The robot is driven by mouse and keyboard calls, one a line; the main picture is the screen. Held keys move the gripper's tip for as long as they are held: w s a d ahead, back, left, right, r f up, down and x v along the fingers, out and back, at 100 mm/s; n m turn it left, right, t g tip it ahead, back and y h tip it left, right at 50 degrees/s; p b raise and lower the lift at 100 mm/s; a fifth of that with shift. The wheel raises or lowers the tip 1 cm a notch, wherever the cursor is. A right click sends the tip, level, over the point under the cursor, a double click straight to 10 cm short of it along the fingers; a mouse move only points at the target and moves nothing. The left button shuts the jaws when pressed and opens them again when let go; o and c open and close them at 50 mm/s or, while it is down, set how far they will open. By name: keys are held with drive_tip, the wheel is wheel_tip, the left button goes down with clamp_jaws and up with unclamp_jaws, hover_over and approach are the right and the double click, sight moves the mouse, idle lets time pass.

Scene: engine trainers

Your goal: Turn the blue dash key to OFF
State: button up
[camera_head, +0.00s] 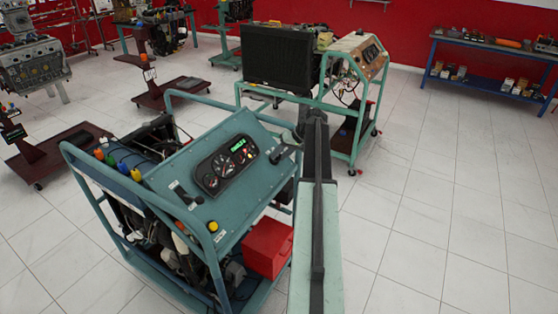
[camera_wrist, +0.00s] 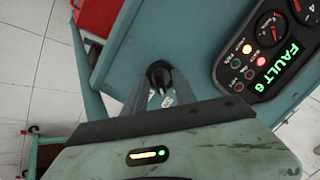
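The blue dash panel (camera_head: 185,165) slopes on top of a blue engine trainer frame. In the wrist view a round black key switch (camera_wrist: 159,73) sits on the bare blue panel near its edge. My gripper (camera_wrist: 160,82) is right at the key, with its two grey fingertips on either side of it. I cannot tell whether the fingers press on the key or only surround it. The key's pointing direction is hard to make out. The instrument cluster (camera_head: 228,164) is lit; its green display reads "FAULT 6" in the wrist view (camera_wrist: 278,66).
A red box (camera_head: 268,247) sits low at the trainer's right side. A yellow knob (camera_head: 213,226) is at the panel's near corner. The tiled floor at right is clear.

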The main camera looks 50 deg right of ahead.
drive_tip(key=shift+a+r, duration=0.1)
clamp_jaws()
drive_tip(key=shift+n, duration=0.3)
drive_tip(key=n, duration=0.4)
drive_tip(key=shift+a+h+p, duration=0.1)
drive_tip(key=shift+h+p, duration=0.3)
drive_tip(key=shift+n+h, duration=0.3)
drive_tip(key=shift+n, duration=1.6)
unclamp_jaws()
drive_tip(key=shift+r, duration=0.1)
